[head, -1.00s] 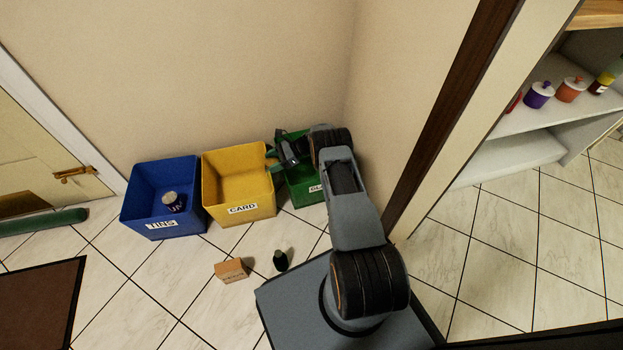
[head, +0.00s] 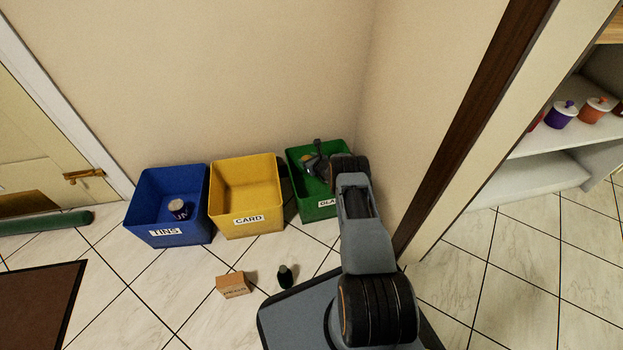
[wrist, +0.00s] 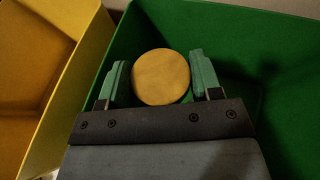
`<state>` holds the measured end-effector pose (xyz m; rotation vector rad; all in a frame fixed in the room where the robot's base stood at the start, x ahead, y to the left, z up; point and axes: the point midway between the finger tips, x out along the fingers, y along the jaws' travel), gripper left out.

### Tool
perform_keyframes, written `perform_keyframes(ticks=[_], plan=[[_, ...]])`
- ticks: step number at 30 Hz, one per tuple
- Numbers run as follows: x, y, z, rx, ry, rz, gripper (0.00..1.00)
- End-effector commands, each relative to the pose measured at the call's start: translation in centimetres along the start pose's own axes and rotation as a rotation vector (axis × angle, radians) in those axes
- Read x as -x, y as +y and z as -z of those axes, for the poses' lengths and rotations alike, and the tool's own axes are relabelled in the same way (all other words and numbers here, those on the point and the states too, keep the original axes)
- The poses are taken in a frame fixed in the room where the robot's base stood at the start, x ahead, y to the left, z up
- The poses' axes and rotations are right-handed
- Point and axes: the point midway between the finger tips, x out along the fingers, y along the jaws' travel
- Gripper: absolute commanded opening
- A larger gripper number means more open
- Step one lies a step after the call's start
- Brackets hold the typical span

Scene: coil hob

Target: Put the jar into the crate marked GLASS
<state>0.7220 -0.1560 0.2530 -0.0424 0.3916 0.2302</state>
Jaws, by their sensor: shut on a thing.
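The jar shows in the wrist view as a round yellow-tan lid (wrist: 161,77) between the two green fingers. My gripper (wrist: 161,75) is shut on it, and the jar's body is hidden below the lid. In the head view my gripper (head: 313,163) is at the green crate (head: 302,207), within its outline. The crate's label is partly hidden by my arm and reads "GLA". In the wrist view green crate walls (wrist: 225,35) surround the jar and fingers. I cannot tell whether the jar touches the crate floor.
The yellow CARD crate (head: 250,229) stands just left of the green one. The blue TINS crate (head: 158,215), left of that, holds a can (head: 179,208). A small cardboard box (head: 233,285) and a dark bottle (head: 286,277) are on the floor in front. Walls close in behind and right.

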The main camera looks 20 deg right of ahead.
Motion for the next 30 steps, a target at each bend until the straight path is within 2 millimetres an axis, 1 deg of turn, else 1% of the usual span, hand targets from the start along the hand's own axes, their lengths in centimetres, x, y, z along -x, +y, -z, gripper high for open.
perform_keyframes(ticks=[1,3,10,15,18,25,30], plan=[[-0.4,0.0,0.9,0.001,-0.002,0.000,0.31],[-0.7,0.0,1.5,0.001,-0.002,-0.001,0.31],[-1.1,0.0,2.5,0.001,-0.002,-0.002,0.31],[-1.9,0.0,4.6,0.001,-0.002,-0.002,0.31],[-2.3,0.0,5.4,0.002,-0.002,-0.002,0.31],[-2.2,0.0,5.2,0.002,-0.003,-0.002,0.31],[-2.3,0.0,5.5,0.002,-0.003,-0.002,0.31]])
